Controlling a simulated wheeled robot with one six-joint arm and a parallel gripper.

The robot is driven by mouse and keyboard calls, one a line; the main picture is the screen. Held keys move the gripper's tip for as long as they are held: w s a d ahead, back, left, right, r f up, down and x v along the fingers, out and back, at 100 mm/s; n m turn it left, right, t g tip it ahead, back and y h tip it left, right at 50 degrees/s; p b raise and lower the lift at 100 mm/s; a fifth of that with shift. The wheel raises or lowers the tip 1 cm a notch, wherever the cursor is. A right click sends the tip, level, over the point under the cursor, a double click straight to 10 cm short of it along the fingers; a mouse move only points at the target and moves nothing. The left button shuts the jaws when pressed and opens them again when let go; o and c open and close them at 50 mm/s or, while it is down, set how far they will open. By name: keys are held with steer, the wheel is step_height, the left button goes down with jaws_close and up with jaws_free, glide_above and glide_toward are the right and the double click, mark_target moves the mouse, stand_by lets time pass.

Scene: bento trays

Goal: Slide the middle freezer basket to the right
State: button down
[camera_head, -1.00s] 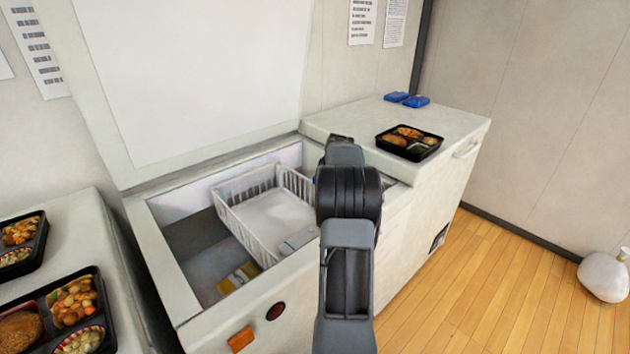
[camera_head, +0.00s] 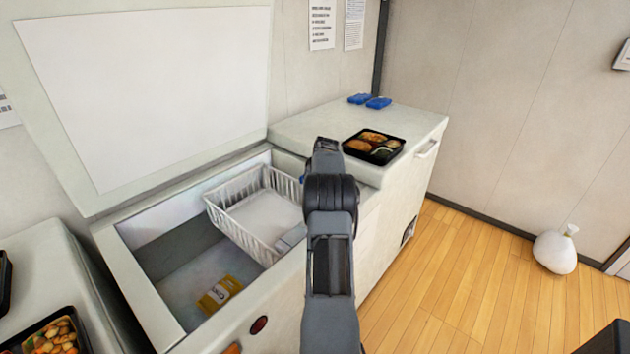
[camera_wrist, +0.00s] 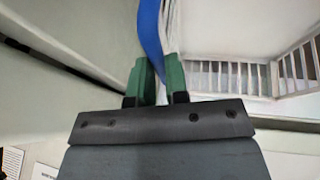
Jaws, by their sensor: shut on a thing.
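The white wire-sided basket (camera_head: 225,206) sits high in the open chest freezer (camera_head: 125,262), in its right part. Its slatted wall also shows in the wrist view (camera_wrist: 235,78). My gripper (camera_wrist: 158,66) has its green fingers close together around a blue strip (camera_wrist: 150,28), which looks like a handle at the basket's side. My gripper is shut on it. In the head view my arm hides the fingers and the basket's right end. A small blue bit shows beside my arm there.
A yellow packet (camera_head: 219,294) lies on the freezer floor, left of the basket. The freezer lid (camera_head: 150,85) stands open behind. A food tray (camera_head: 373,147) and blue packs (camera_head: 368,100) rest on the closed right top. A white bag (camera_head: 555,252) is on the floor.

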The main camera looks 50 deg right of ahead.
steer(key=c, duration=1.1)
jaws_free()
steer(key=shift+r, duration=0.1)
steer(key=v, duration=1.3)
steer(key=shift+s+a+r+p, duration=0.1)
steer(key=shift+r+p, duration=0.15)
steer(key=shift+p, duration=0.15)
